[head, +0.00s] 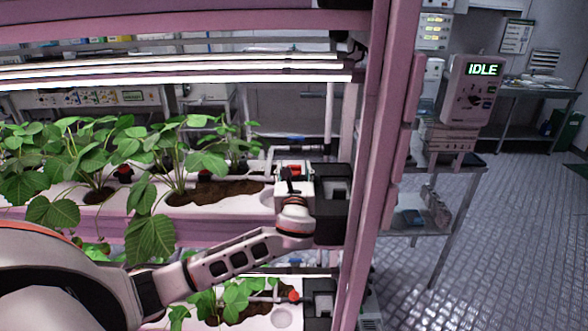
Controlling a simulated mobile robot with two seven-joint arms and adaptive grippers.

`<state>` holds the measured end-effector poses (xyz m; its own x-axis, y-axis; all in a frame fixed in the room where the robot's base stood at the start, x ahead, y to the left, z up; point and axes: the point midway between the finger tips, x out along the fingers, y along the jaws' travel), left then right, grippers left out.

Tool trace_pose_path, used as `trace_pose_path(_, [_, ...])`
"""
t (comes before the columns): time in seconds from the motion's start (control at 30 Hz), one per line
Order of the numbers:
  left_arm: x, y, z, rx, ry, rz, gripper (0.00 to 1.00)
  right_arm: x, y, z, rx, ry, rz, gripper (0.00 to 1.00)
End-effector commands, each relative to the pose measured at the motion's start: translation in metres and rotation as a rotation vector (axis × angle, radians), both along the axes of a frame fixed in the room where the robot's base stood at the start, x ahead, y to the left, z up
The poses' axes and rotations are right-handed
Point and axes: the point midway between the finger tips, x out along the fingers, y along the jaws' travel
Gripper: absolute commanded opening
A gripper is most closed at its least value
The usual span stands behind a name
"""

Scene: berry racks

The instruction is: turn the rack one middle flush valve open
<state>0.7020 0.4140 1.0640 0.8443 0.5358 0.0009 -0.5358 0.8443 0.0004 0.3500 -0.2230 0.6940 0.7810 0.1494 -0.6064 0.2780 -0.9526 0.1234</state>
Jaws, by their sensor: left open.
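The rack (383,130) has a pink frame, with a middle tier tray (110,221) of leafy plants. My left arm reaches from the lower left to the right end of this tier. My left gripper (291,176) is open there, with its fingers pointing away from me. A small red part (295,169), perhaps the handle of the middle flush valve, shows at the fingertips beside white pipework. The gripper hides much of it, so I cannot tell its angle or whether the fingers touch it. My right gripper is not in view.
A black box (333,190) sits close right of the gripper, next to the rack post. Lamps (180,72) hang above the plants. A lower tier has a red part (294,296). A panel (474,95) reads IDLE; the floor (510,240) at right is clear.

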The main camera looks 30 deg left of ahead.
Motion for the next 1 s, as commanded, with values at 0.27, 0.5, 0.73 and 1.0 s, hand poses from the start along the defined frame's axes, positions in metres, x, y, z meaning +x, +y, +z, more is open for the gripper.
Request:
trace_pose_path(0.27, [-0.038,-0.026,-0.002,-0.004,0.001,-0.004,0.47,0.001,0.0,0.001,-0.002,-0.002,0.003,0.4])
trace_pose_path(0.5, [-0.077,-0.049,-0.001,-0.004,0.001,-0.002,0.47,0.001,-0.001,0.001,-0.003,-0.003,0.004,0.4])
trace_pose_path(0.73, [-0.096,-0.061,0.0,-0.001,0.001,0.0,0.47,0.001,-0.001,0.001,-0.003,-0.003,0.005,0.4])
trace_pose_path(1.0, [-0.099,-0.063,0.001,0.001,-0.001,0.0,0.47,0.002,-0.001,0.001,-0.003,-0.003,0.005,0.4])
